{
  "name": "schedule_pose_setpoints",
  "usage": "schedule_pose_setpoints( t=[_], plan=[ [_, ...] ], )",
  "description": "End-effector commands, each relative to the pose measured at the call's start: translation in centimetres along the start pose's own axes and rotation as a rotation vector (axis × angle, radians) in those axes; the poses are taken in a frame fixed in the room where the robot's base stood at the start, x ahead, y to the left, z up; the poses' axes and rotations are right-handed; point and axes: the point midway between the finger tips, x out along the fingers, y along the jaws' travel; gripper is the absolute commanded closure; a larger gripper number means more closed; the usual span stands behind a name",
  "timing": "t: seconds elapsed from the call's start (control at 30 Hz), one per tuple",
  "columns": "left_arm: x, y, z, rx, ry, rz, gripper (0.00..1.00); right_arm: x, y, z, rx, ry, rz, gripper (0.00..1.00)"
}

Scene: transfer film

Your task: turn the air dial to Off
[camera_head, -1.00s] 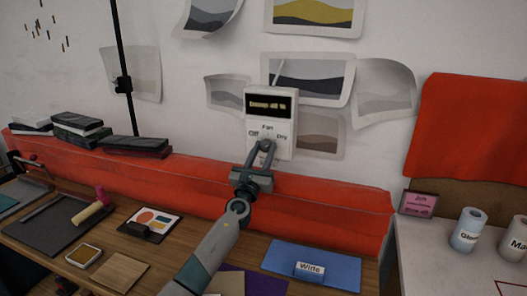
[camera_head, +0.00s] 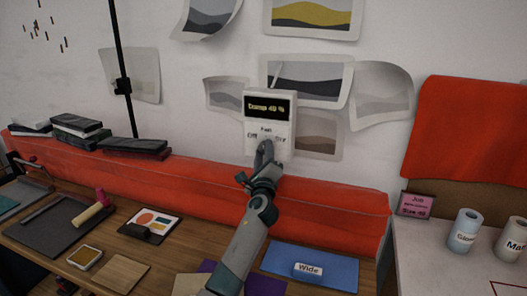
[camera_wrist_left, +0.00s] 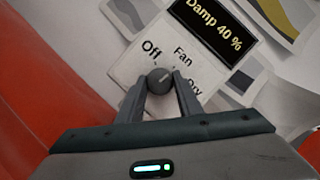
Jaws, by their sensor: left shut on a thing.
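The air dial is a small dark round knob (camera_wrist_left: 159,81) on a white wall box (camera_head: 284,142) labelled Off, Fan and Dry. In the left wrist view Off is above it, Fan at its upper right and Dry at its lower right. A faint mark on the knob seems to point towards Fan, but it is small. My left gripper (camera_head: 265,149) is at the box, and in the wrist view its fingers (camera_wrist_left: 160,88) close on the knob from both sides. In the head view the gripper hides the knob. My right gripper is out of view.
The box's display (camera_head: 269,107) reads Damp 40 %. Prints hang on the wall around it. A red padded ledge (camera_head: 330,200) runs below. The bench holds a blue sheet (camera_head: 335,268) with a Wide label and a dark tray (camera_head: 60,225). Rolls (camera_head: 465,232) stand at the right.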

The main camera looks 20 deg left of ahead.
Motion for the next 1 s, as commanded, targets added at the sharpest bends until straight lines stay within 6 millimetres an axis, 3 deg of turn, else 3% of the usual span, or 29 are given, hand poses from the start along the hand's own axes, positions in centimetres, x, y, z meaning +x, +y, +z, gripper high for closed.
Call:
schedule_pose_setpoints(
  t=[1.0],
  plan=[
    [0.1, -0.7, 0.4, -0.877, 0.000, 0.368, 0.90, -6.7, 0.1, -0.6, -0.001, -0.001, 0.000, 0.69]
  ],
)
